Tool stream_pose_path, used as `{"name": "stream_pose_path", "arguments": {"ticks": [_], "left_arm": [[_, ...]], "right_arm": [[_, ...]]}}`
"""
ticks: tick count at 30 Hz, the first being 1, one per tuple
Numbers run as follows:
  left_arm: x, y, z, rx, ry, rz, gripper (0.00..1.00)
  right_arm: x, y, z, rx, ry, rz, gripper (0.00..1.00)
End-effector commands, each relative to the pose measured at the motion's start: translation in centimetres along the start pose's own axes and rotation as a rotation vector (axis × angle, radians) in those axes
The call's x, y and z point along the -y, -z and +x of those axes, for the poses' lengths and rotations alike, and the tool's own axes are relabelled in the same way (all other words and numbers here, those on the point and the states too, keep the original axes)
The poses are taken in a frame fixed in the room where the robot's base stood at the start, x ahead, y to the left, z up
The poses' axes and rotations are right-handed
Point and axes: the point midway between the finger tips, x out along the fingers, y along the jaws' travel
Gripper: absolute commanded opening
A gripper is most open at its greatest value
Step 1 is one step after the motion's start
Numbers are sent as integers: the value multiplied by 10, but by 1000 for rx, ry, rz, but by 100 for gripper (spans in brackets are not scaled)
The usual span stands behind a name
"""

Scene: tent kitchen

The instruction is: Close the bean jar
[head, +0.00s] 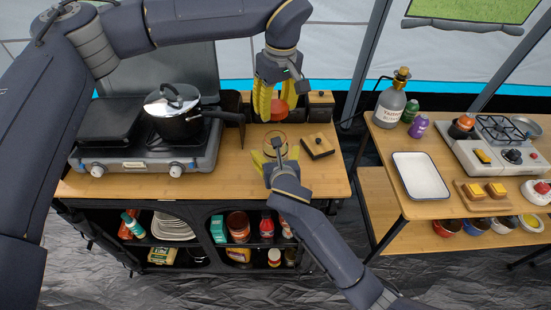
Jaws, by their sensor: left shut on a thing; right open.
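My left gripper (270,108) points down at the back of the wooden counter. Its yellow fingers are shut on a small orange-red round thing (279,110), perhaps a lid, held above the counter. In front of it stands a round-rimmed, tan-looking jar (275,137), which may be the bean jar. Its top looks open; its contents are too small to make out. My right gripper (273,160) is open, low at the jar's near side, and hides its lower part. I cannot tell whether the fingers touch the jar.
A lidded dark canister (320,106) stands behind. A pot (177,115) sits on the stove (145,150) at left. A second table (440,205) with a white tray (420,176) is at right, across a gap.

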Motion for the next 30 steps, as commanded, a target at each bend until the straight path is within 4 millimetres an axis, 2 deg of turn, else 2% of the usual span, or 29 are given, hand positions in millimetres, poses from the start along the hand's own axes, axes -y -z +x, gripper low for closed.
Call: {"name": "stream_pose_path", "arguments": {"ticks": [14,30], "left_arm": [[0,0,0,0,0,0,38],[0,0,0,0,0,0,38]], "right_arm": [[0,0,6,0,0,0,91],[0,0,6,0,0,0,30]]}}
